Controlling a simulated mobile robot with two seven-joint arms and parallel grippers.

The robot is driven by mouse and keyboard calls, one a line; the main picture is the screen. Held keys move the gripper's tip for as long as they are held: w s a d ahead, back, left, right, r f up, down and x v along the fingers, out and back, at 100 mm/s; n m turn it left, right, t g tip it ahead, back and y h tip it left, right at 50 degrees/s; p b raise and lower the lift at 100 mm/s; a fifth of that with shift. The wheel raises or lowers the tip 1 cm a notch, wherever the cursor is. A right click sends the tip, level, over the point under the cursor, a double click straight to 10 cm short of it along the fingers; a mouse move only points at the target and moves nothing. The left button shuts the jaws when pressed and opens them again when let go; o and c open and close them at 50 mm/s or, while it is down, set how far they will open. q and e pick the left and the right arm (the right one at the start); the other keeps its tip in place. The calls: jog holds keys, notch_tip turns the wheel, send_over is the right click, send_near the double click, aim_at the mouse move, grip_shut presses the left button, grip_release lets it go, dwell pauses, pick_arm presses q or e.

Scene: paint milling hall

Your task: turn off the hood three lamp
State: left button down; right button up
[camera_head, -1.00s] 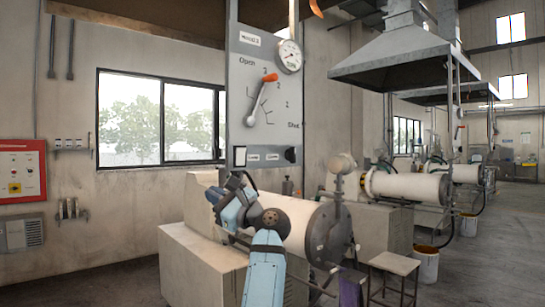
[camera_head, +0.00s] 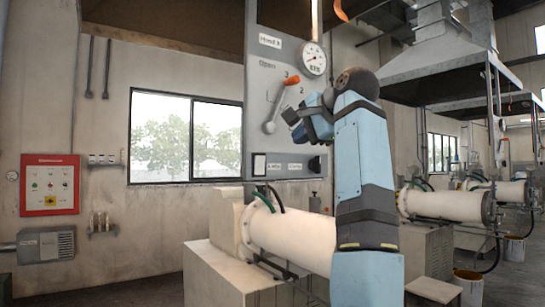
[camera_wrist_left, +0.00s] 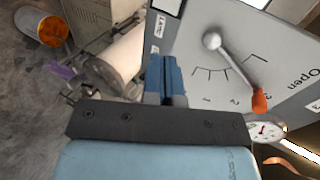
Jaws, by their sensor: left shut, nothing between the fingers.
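The grey hood panel (camera_head: 256,100) hangs above the mill; its top label (camera_head: 270,41) seems to read hood 3. Along its bottom edge are a white switch-like piece (camera_head: 259,165), small labels (camera_head: 295,166) and a black knob (camera_head: 316,164). Which one works the lamp I cannot tell. A lever with an orange knob (camera_head: 291,80) points up and right on the open scale. My left gripper (camera_head: 294,125) is shut and empty in front of the panel's right part, above the black knob. In the left wrist view, its fingers (camera_wrist_left: 164,62) show beside the panel (camera_wrist_left: 235,35). My right gripper is out of view.
A round gauge (camera_head: 314,60) sits at the panel's upper right. The white mill drum (camera_head: 290,236) lies below the panel. A red control box (camera_head: 50,185) is on the left wall. Other hoods (camera_head: 440,50) and mills (camera_head: 445,205) stand to the right.

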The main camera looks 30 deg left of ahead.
pick_arm(q)
jog(key=p, duration=0.2)
send_near(263, 159)
notch_tip(263, 159, down, 4)
jog(key=a, duration=0.3)
jog(key=w+a, duration=0.1)
jog(key=w+a+r, duration=0.1)
jog(key=shift+w+a+p, duration=0.15)
jog(key=shift+a+p, duration=0.15)
jog(key=shift+a, duration=0.2)
jog(key=shift+w, duration=0.1)
